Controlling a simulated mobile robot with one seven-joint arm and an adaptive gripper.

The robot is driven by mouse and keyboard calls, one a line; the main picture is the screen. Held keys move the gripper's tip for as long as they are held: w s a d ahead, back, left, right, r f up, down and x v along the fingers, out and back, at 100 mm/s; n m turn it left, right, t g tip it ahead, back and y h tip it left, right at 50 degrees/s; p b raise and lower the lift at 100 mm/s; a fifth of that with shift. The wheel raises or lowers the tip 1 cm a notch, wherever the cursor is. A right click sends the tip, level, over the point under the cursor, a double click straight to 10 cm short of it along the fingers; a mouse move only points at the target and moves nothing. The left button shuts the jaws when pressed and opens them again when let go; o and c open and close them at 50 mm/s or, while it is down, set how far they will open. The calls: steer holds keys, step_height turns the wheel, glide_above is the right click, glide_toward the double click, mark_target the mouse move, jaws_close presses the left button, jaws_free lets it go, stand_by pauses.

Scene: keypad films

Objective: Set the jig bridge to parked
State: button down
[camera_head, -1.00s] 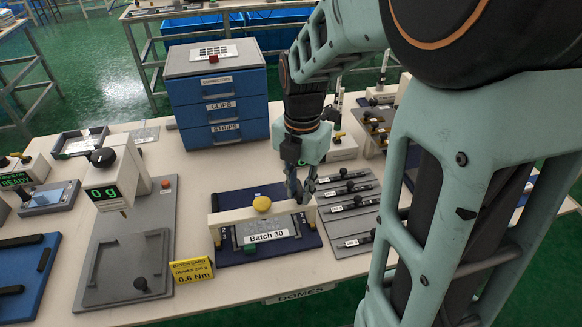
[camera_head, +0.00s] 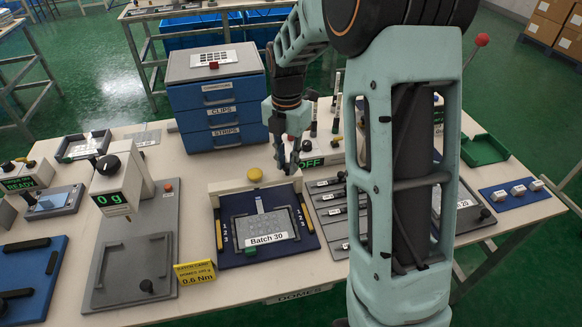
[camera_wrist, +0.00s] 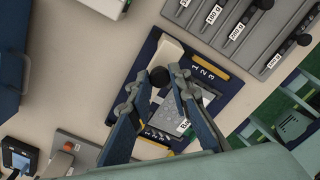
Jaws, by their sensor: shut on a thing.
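The jig (camera_head: 228,255) is a dark blue base with a grey keypad plate (camera_head: 262,226) and a "Batch 30" label. My gripper (camera_head: 289,170) is at the bridge's right end. In the wrist view, my gripper (camera_wrist: 157,78) is shut on a black knob (camera_wrist: 160,77) beside the cream bridge (camera_wrist: 165,55). Scales marked 1, 2, 3 (camera_wrist: 203,72) run along the jig's sides. My fingers hide part of the plate in the wrist view.
A blue drawer unit (camera_head: 217,100) stands behind. My arm hides much of the right side.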

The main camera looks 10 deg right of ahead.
steer(key=shift+w+r, duration=0.15)
steer(key=shift+w, duration=0.15)
steer(key=c, duration=1.8)
jaws_free()
steer(key=shift+o, duration=0.2)
step_height(320, 180, up, 12)
steer(key=shift+s, duration=0.1)
